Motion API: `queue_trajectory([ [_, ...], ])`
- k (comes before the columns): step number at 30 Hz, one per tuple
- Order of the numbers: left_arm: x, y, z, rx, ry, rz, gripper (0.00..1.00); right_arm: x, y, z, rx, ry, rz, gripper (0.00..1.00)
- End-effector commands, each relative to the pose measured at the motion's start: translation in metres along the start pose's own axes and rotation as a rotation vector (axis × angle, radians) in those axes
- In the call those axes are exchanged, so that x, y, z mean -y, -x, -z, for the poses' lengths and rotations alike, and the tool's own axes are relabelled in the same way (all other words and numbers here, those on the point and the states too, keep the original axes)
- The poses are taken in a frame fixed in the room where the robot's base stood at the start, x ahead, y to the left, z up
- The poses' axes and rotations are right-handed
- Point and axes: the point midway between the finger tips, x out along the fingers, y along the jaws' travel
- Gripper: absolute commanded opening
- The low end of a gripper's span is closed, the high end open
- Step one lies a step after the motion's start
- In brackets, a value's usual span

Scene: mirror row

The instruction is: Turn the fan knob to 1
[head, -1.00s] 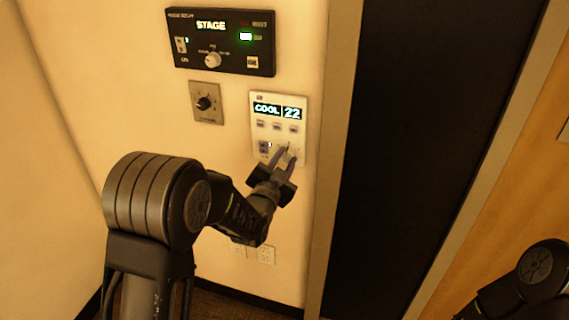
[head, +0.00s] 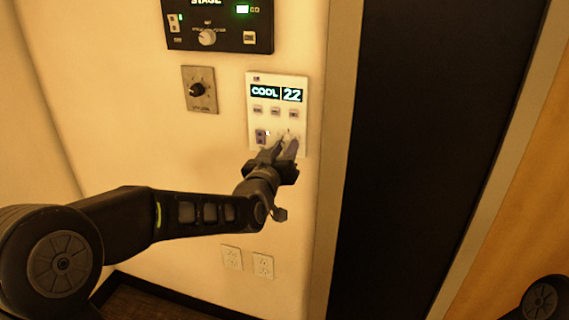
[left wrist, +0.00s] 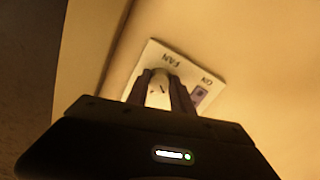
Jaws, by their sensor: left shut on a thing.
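The white thermostat panel (head: 301,124) on the wall shows COOL and 22, with a row of small buttons and a switch below. The pale fan knob (left wrist: 160,86) sits at the panel's lower right, next to the FAN label in the left wrist view. My left gripper (head: 287,143) is at the knob, its fingers on either side, shut on it. In the head view the fingers hide most of the knob, and I cannot read its setting. My right gripper is out of view.
A black panel (head: 230,40) reading STAGE hangs above, with its own knob. A grey plate with a black knob (head: 197,90) is to the left. Two outlets (head: 262,265) sit low on the wall. A dark door (head: 430,150) and its frame stand to the right.

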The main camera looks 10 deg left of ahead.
Motion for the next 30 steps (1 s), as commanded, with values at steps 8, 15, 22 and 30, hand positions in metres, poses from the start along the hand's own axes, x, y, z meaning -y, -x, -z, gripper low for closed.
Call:
queue_trajectory([
  [8, 0.000, 0.000, -0.003, 0.002, 0.125, 0.000, 0.00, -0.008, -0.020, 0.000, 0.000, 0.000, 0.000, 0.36],
  [15, -0.001, 0.000, -0.001, 0.002, 0.153, 0.000, 0.00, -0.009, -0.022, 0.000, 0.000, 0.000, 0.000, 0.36],
  [22, -0.001, 0.000, 0.000, 0.002, 0.154, 0.000, 0.00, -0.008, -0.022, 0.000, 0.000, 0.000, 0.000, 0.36],
  [30, -0.001, 0.000, 0.000, 0.001, 0.152, 0.001, 0.46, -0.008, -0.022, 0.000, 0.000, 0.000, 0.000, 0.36],
])
